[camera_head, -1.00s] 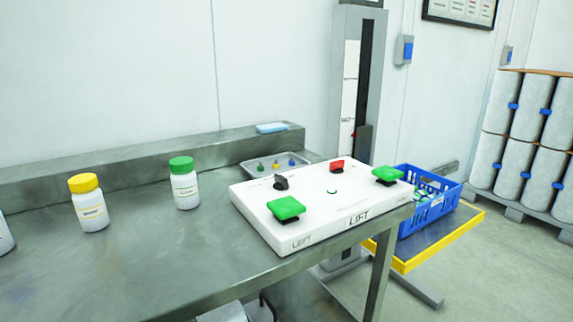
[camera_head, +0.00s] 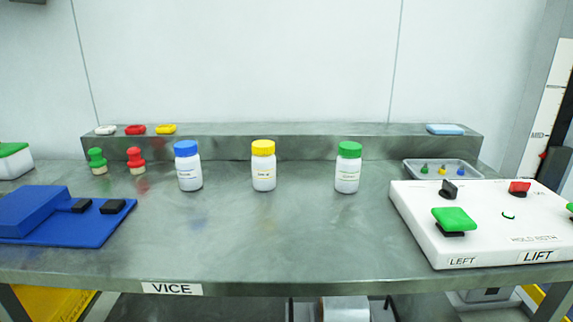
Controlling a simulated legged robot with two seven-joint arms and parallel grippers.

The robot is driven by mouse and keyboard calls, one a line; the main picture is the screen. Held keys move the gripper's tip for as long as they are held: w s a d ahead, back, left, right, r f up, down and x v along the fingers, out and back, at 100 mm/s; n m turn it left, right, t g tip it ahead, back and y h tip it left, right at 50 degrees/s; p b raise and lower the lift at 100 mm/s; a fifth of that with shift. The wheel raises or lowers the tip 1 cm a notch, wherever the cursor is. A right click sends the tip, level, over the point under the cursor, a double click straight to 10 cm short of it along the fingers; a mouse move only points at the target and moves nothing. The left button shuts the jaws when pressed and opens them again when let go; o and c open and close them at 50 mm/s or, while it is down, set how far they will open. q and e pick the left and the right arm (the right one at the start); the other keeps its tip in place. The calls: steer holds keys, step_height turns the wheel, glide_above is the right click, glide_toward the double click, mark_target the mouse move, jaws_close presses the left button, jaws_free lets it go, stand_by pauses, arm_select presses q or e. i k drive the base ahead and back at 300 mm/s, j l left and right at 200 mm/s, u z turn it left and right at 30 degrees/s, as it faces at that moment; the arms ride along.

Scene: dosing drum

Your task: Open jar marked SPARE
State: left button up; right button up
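Three white jars stand upright and closed on the steel bench (camera_head: 290,245). One has a blue lid (camera_head: 188,170), one a yellow lid (camera_head: 263,168) and one a green lid (camera_head: 348,170). Each carries a small printed label, too small to read, so I cannot tell which is marked SPARE. A blue vice (camera_head: 40,215) with two black pads lies at the bench's left, above a VICE label (camera_head: 172,289). Neither of my grippers shows in the head view.
A white LIFT panel (camera_head: 480,225) with green, red and black controls covers the right end. Behind it is a tray (camera_head: 443,167) of small coloured pieces. A green stamp (camera_head: 97,160) and red stamp (camera_head: 135,160) stand left of the jars. The bench's middle front is clear.

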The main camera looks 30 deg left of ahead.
mark_target(263, 167)
steer(key=l+u, duration=0.1)
steer(key=u, duration=0.6)
steer(key=k+l+u, duration=0.1)
steer(key=u, duration=0.25)
